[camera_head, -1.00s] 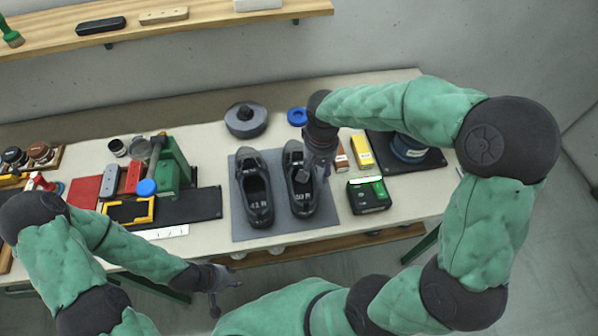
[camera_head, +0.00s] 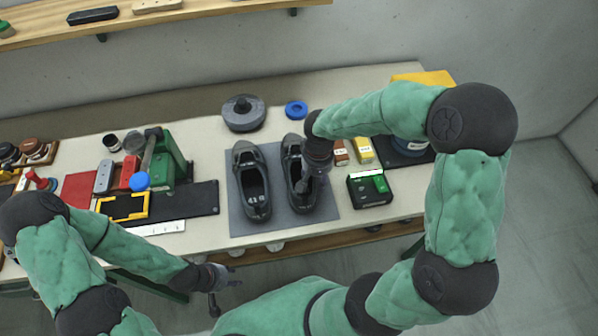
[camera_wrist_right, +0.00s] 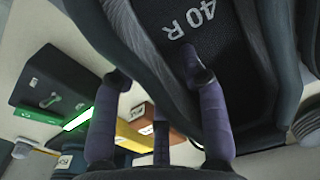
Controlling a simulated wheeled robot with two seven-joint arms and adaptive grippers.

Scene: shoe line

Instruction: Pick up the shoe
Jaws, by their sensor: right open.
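Two dark shoes lie side by side on a grey mat (camera_head: 238,222). The left shoe (camera_head: 253,190) is fully visible. The right shoe (camera_head: 298,203) is partly hidden by my right gripper (camera_head: 306,182), which is over its opening. In the right wrist view the shoe's insole (camera_wrist_right: 205,40) reads "40 R". My right gripper (camera_wrist_right: 158,85) is open there, with one finger over the insole and another outside the shoe's side wall; I cannot tell whether they touch it. My left gripper (camera_head: 224,285) is open and empty, in front of the table's front edge.
A black-and-green box (camera_head: 369,190) stands right of the mat, with small yellow (camera_head: 362,150) and brown boxes behind it. A round grey object (camera_head: 243,113) and a blue ring (camera_head: 296,109) lie behind. Tools and a green stand (camera_head: 166,160) crowd the left.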

